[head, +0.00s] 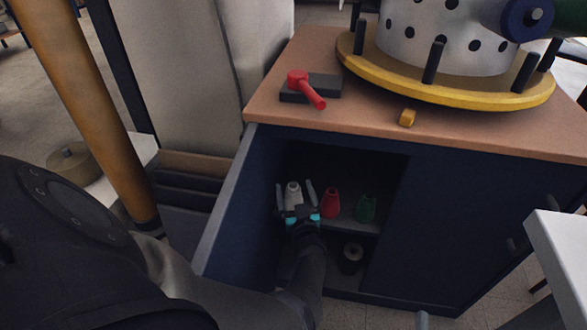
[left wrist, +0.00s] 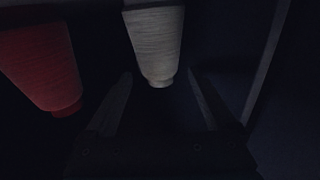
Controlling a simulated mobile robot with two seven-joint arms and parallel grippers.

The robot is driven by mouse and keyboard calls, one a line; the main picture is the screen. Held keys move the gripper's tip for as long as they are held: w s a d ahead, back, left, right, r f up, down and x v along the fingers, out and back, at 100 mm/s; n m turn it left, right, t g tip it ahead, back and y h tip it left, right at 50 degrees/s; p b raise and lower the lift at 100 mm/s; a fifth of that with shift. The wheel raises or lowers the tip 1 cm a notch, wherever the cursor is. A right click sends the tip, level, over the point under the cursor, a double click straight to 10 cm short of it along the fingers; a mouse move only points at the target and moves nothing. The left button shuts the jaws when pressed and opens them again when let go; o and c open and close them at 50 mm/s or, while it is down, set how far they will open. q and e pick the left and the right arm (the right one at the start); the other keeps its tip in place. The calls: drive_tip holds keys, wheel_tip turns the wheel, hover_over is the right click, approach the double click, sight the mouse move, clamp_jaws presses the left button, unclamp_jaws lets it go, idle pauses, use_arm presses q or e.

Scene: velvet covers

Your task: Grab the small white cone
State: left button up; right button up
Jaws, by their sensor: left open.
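The small white cone (head: 293,196) stands upright on a shelf inside the open blue cabinet, left of a red cone and a green cone. My left gripper (head: 295,185) reaches into the cabinet with its fingers open, one on each side of the white cone. In the left wrist view the white cone (left wrist: 155,40) hangs into the picture between and just beyond the open fingertips (left wrist: 160,76). No finger visibly touches it. The red cone (left wrist: 42,65) shows at left there. The picture is dark. My right gripper is not clearly visible.
The red cone (head: 331,203) is close to the right of my gripper; the green cone (head: 367,208) is farther right. A dark spool (head: 351,257) sits below. The open door (head: 228,210) bounds the left. A red-handled tool (head: 308,88) lies on the cabinet top (head: 370,122).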

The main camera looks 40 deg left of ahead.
use_arm(q)
clamp_jaws()
drive_tip(key=shift+s+d, duration=0.25)
drive_tip(key=shift+s, duration=0.35)
drive_tip(key=shift+s+d, duration=0.3)
drive_tip(key=shift+s, duration=0.2)
use_arm(e)
drive_tip(key=shift+s+d+f+g, duration=0.15)
drive_tip(key=shift+s+d+g, duration=0.1)
drive_tip(key=shift+d, duration=0.2)
drive_tip(key=shift+s+d+f+g, duration=0.1)
drive_tip(key=shift+s+d+g, duration=0.15)
drive_tip(key=shift+d, duration=0.2)
drive_tip(key=shift+w, duration=0.1)
use_arm(q)
unclamp_jaws()
use_arm(e)
drive_tip(key=shift+a, duration=0.1)
